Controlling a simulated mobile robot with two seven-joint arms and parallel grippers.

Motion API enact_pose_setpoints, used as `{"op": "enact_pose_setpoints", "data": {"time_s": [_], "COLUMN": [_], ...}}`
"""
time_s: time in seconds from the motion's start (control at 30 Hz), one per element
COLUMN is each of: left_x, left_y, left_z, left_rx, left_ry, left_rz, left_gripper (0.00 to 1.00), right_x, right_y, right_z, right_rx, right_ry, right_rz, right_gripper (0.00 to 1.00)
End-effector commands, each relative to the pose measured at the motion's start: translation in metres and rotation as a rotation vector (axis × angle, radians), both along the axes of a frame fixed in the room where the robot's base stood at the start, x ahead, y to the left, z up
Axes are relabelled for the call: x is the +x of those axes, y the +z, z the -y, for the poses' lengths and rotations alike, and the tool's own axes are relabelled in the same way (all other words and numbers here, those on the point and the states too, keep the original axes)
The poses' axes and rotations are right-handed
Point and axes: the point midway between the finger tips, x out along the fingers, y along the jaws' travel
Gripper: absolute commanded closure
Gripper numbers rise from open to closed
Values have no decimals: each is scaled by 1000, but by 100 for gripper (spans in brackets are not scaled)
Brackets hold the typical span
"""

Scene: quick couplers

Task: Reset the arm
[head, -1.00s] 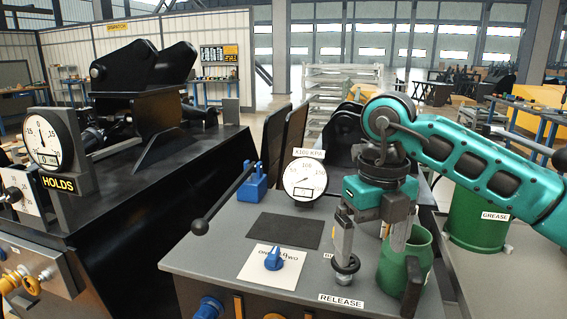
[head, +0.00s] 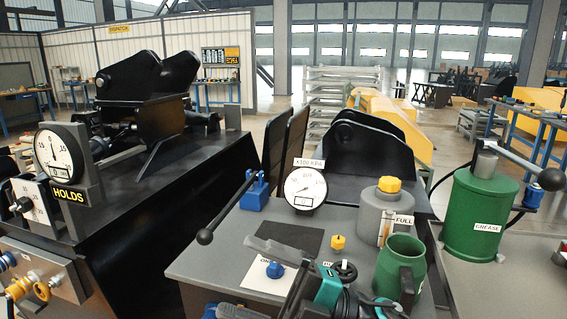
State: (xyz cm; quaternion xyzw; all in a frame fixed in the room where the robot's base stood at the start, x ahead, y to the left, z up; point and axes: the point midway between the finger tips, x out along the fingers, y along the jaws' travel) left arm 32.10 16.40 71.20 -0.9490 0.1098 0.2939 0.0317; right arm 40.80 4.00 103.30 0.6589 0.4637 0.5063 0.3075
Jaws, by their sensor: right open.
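My right gripper (head: 283,276) is low at the front of the grey bench (head: 215,250), with its teal and black body at the bottom edge of the head view. Its fingers point left and stand apart, with nothing seen between them. One grey finger crosses above the blue knob (head: 275,270) on its white plate. The gripper hides the RELEASE label and part of the bench front. A black handwheel (head: 345,270) shows beside the gripper body.
A green mug (head: 400,262) stands close right of my gripper. A green GREASE canister (head: 478,215) stands right.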

Motion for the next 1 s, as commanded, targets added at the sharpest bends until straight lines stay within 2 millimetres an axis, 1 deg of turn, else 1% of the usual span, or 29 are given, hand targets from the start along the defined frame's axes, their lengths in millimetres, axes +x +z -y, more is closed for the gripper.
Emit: {"op": "enact_pose_setpoints", "data": {"time_s": [0.03,0.07,0.17,0.2,0.27,0.33,0.37,0.4,0.47,0.5,0.57,0.6,0.63,0.7,0.8,0.9,1.0], "left_x": [-1,-1,-2,-2,-2,-1,-1,-1,-2,-2,-3,-4,-4,-5,-5,-6,-7], "left_y": [4,5,7,9,11,15,16,18,19,19,19,19,19,20,21,20,19], "left_z": [0,0,-2,-3,-4,-5,-5,-6,-7,-8,-10,-11,-12,-13,-15,-15,-15], "left_rx": [0,0,5,6,8,9,10,11,13,16,19,21,22,24,26,26,27], "left_ry": [1,2,4,5,6,8,8,10,11,12,14,16,17,19,20,19,19], "left_rz": [0,1,-2,-2,0,5,7,10,8,6,2,1,1,1,4,4,2], "left_gripper": [57,57,57,57,57,57,57,57,57,57,57,57,57,57,57,57,57], "right_x": [9,15,34,40,44,43,40,33,18,5,-17,-32,-42,-64,-84,-93,-94], "right_y": [-4,-7,-31,-45,-71,-106,-123,-146,-181,-203,-232,-248,-259,-278,-294,-301,-302], "right_z": [11,18,48,62,83,109,120,134,155,167,183,192,197,207,214,218,218], "right_rx": [73,110,209,240,274,297,302,303,297,286,267,254,242,219,196,187,185], "right_ry": [-86,-139,-323,-396,-508,-636,-690,-759,-858,-918,-993,-1033,-1060,-1106,-1145,-1160,-1163], "right_rz": [-108,-168,-378,-468,-603,-769,-840,-936,-1082,-1176,-1302,-1375,-1424,-1517,-1599,-1634,-1639], "right_gripper": [6,6,6,6,6,6,6,6,6,6,6,6,6,6,6,6,6]}}
